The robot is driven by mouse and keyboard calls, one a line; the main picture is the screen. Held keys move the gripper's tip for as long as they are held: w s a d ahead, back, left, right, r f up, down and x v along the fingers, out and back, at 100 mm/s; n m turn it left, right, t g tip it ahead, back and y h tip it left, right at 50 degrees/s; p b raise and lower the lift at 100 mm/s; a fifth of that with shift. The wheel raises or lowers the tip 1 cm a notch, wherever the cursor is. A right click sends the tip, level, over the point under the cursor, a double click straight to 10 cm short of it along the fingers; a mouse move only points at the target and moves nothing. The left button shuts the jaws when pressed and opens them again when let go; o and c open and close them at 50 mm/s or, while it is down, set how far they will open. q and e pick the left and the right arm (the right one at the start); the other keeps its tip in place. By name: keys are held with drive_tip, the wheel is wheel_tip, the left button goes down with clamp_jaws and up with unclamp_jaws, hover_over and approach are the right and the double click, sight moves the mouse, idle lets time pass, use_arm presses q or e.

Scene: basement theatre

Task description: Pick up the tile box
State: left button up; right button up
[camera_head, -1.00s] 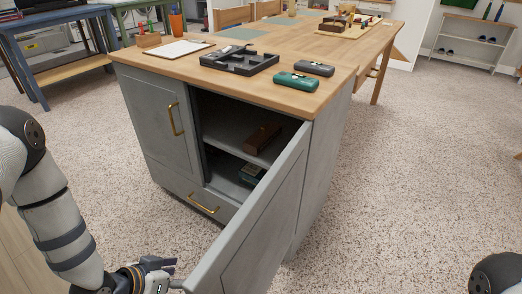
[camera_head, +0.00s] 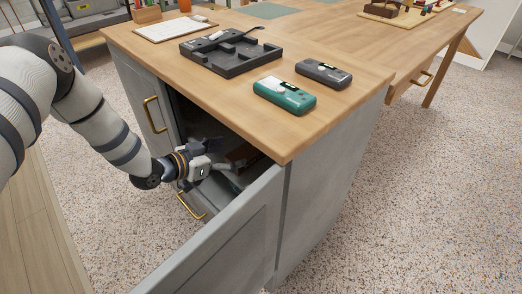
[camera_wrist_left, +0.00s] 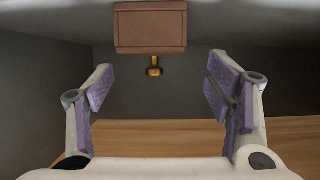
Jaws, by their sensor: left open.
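A brown wooden box (camera_head: 240,155), which I take as the tile box, sits inside the open cabinet (camera_head: 335,180) on a grey shelf. It is partly hidden by my gripper and the countertop. In the left wrist view the brown box (camera_wrist_left: 150,27) shows at the top centre, with a brass knob-like piece (camera_wrist_left: 154,67) beside it. My left gripper (camera_head: 220,157) reaches into the cabinet opening, close to the box. My right gripper is out of view.
The open cabinet door (camera_head: 220,240) stands in front, right of my left arm. On the countertop (camera_head: 340,105) are a black tray (camera_head: 230,58), a green case (camera_head: 284,95), a dark grey case (camera_head: 323,73) and a clipboard (camera_head: 173,30). Carpet at right is clear.

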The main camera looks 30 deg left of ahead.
sight(245, 151)
use_arm(q)
drive_tip(key=x, duration=0.2)
drive_tip(key=b+x, duration=0.1)
drive_tip(key=x, duration=0.4)
drive_tip(key=shift+s+d+f+b, duration=0.2)
drive_tip(key=shift+d+f+b, duration=0.05)
drive_tip(key=shift+d+b, duration=0.15)
drive_tip(key=shift+w+d, duration=0.15)
drive_tip(key=shift+w, duration=0.25)
drive_tip(key=c, duration=1.4)
